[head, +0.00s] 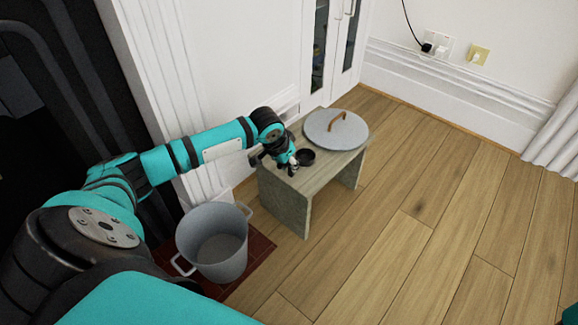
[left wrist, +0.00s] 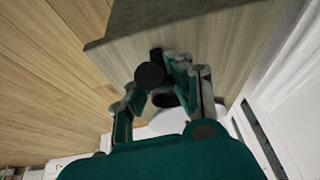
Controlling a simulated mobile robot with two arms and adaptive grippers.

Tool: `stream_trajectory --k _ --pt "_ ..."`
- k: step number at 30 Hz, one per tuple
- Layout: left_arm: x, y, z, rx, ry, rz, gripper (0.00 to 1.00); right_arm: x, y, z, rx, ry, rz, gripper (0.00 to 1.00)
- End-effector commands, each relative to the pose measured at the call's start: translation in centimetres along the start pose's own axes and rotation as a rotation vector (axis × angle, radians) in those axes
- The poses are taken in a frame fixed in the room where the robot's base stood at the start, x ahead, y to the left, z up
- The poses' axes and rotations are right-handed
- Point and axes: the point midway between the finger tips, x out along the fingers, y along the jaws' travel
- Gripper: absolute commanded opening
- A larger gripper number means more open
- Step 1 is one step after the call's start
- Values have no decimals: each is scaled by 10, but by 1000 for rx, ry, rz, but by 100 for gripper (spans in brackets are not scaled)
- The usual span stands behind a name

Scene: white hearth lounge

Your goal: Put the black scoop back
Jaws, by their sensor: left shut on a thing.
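The black scoop (head: 306,157) is at the near-left part of the small wooden stool table (head: 320,172), its round bowl facing up. My left gripper (head: 291,166) is at the scoop's left side, low over the tabletop. In the left wrist view, the left gripper (left wrist: 160,92) is shut on the scoop, with a black rounded part (left wrist: 150,75) showing between its fingers. I cannot tell whether the scoop touches the tabletop. Part of it is hidden by the fingers.
A grey round lid (head: 350,128) with a brown handle lies on the table just behind the scoop. A grey pot (head: 212,240), open and empty-looking, stands on reddish tiles left of the table. A white cabinet (head: 335,50) stands behind. The floor at right is clear.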

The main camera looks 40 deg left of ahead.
Motion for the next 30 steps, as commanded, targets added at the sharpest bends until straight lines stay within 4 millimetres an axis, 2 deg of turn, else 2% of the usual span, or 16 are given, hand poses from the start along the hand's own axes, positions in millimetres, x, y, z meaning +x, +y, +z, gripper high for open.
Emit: stream_trajectory --k 8,9,13,23,25,30 --pt "1 0 0 -1 1 0 0 1 0 0 1 -8 3 40" --pt "2 0 0 0 1 0 23 -1 0 0 1 -9 4 40" --pt "2 0 1 0 1 0 40 -1 0 0 1 -8 3 40" --pt "0 0 0 0 1 -1 41 -4 0 1 1 -10 3 40" --pt "-9 0 -2 1 1 -1 41 5 0 0 1 -3 1 40" --pt "-44 -1 -3 1 1 -2 41 -4 1 -2 8 -65 24 40"
